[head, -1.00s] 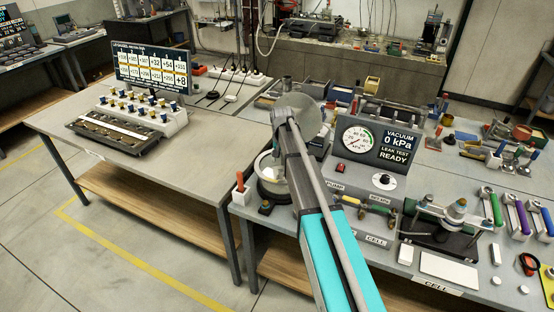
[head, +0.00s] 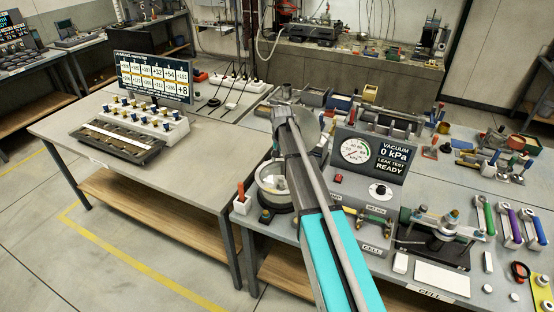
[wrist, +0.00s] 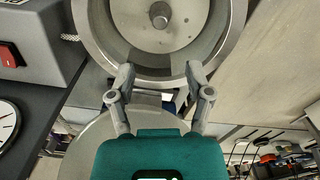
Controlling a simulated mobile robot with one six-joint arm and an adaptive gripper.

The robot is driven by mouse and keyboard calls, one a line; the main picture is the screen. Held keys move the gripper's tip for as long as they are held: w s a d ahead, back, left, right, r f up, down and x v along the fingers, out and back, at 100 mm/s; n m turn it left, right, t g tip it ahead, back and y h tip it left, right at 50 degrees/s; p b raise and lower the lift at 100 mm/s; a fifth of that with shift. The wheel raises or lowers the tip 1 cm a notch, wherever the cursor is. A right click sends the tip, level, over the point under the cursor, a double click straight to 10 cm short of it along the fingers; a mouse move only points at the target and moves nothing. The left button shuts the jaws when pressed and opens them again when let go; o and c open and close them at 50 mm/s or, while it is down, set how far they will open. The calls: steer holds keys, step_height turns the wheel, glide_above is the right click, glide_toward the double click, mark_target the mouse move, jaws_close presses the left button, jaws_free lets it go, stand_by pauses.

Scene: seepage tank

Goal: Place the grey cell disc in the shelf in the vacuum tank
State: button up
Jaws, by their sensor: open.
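The vacuum tank (head: 268,204) is a round vessel with a pale rim at the near left of the right-hand bench in the head view. My arm hides part of it. In the wrist view a large round grey vessel or lid (wrist: 232,35), with a central knob, fills the top; I cannot tell which. My gripper (wrist: 160,78) has its two fingers apart just below that rim, with nothing seen held between them. In the head view my gripper cannot be made out behind the arm. I cannot pick out the grey cell disc or the shelf for certain.
A vacuum gauge panel (head: 368,155) reading 0 kPa stands right of the tank. A clamp fixture (head: 447,228), a white plate (head: 442,277) and coloured-handled tools (head: 507,225) lie farther right. The left bench (head: 75,130) carries a display (head: 153,75) and has bare space at its front.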

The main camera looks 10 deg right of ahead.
stand_by(0.5)
steer(key=s+a+n, duration=0.2)
steer(key=s+n, duration=0.2)
steer(key=s, duration=2.6)
step_height(320, 180, down, 3)
steer(key=b, duration=0.2)
steer(key=shift+r+b, duration=0.1)
steer(key=shift+b, duration=0.3)
steer(key=shift+c, duration=0.6)
